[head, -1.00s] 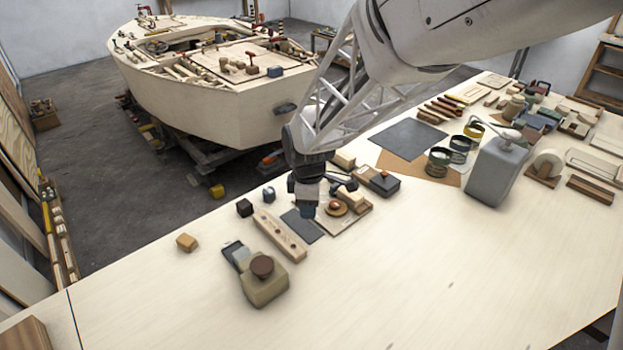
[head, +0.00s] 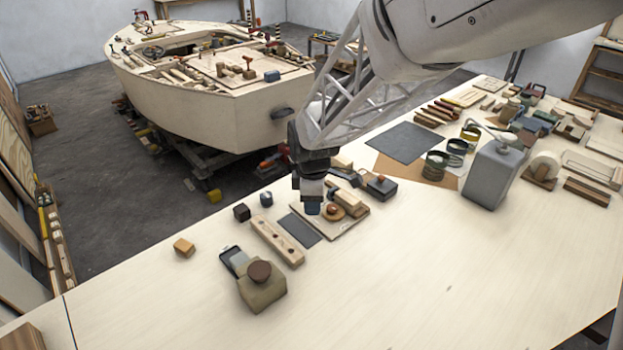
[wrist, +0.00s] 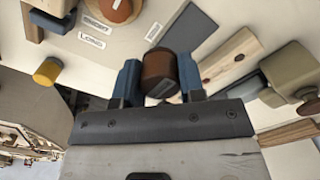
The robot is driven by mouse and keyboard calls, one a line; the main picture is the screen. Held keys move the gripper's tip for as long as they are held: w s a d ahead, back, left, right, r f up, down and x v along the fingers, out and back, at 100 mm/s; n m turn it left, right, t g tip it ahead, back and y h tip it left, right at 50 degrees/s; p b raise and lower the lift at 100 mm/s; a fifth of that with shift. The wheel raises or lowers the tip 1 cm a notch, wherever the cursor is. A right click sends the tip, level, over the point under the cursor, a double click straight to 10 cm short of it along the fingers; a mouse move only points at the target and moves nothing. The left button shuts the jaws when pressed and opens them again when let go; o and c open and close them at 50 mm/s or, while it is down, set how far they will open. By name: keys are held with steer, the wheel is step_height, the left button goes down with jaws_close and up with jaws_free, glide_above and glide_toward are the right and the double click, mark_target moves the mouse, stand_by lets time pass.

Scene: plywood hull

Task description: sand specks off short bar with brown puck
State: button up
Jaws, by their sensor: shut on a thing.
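My gripper (wrist: 159,82) is shut on the brown puck (wrist: 160,66), a dark brown cylinder between its blue fingers in the wrist view. In the head view my gripper (head: 312,208) hangs over the left edge of a pale board (head: 326,231), and the puck cannot be made out. A wooden bar (head: 349,204) lies by the board's far side. A pale bar with several dark round spots (head: 277,241) lies to the left; it also shows in the wrist view (wrist: 230,57). I cannot tell which bar is the short one.
A dark grey sheet (head: 299,229) lies between the spotted bar and the board. A round orange-brown knob (head: 333,212) sits on the board. An olive container with a brown top (head: 263,291) stands in front. A grey jug (head: 492,175) stands right.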

steer(key=w+d+r, duration=0.6)
steer(key=d, duration=0.3)
steer(key=shift+w+d+r, duration=0.15)
steer(key=shift+d+r, duration=0.15)
steer(key=shift+r, duration=0.1)
steer(key=shift+f, duration=0.15)
